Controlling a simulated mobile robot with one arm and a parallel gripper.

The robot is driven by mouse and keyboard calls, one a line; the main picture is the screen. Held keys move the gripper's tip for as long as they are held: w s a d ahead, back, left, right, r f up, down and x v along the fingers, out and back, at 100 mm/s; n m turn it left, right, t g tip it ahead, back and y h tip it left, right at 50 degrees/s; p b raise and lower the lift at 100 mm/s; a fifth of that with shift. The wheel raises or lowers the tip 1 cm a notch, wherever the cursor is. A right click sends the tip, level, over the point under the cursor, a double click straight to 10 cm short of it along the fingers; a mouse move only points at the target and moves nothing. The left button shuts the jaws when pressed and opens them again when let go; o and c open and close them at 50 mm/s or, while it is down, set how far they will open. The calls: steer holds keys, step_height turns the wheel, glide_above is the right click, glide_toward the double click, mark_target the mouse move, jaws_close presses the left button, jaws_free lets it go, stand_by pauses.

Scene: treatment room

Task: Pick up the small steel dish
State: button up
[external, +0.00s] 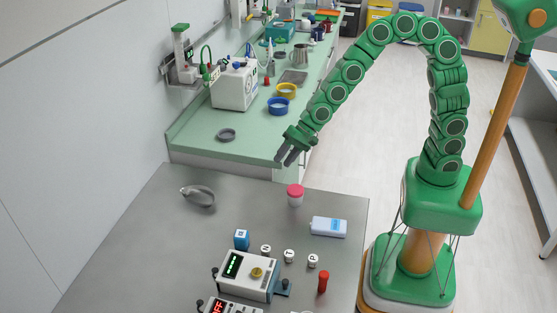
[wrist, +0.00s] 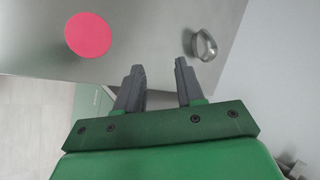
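My gripper (external: 285,158) hangs in the air over the gap between the near grey table and the green counter. In the wrist view its two dark fingers (wrist: 160,68) are apart with nothing between them. A small round grey dish (external: 226,134) lies on the green counter near its front end, left of my gripper. A shiny steel vessel (external: 198,195), elongated with a pointed left end, lies on the grey table; it also shows in the wrist view (wrist: 204,46), beyond the right fingertip. I cannot tell for certain which of these is the small steel dish.
A pink-lidded jar (external: 295,194) stands near the grey table's (external: 130,235) far edge. A blue-white box (external: 328,227), small white pieces and a control unit (external: 248,275) stand nearer. Blue (external: 278,106) and yellow (external: 287,90) bowls and a white machine (external: 235,85) stand on the counter.

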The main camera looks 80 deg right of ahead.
steer(key=w+a+f+m+t+y, duration=0.2)
steer(key=w+a+f+m+t, duration=0.1)
steer(key=w+a+f+m, duration=0.5)
steer(key=m+t, duration=0.3)
steer(key=m, duration=0.1)
glide_toward(212, 203)
steer(key=shift+s+f, duration=0.1)
steer(key=shift+s, duration=0.15)
steer(key=shift+w+f, duration=0.2)
steer(key=shift+w, duration=0.1)
steer(key=shift+x, duration=1.3)
steer(key=shift+r+x, duration=0.15)
steer(key=shift+x, duration=1.15)
steer(key=shift+r+x, duration=0.1)
steer(key=shift+x, duration=1.2)
jaws_close()
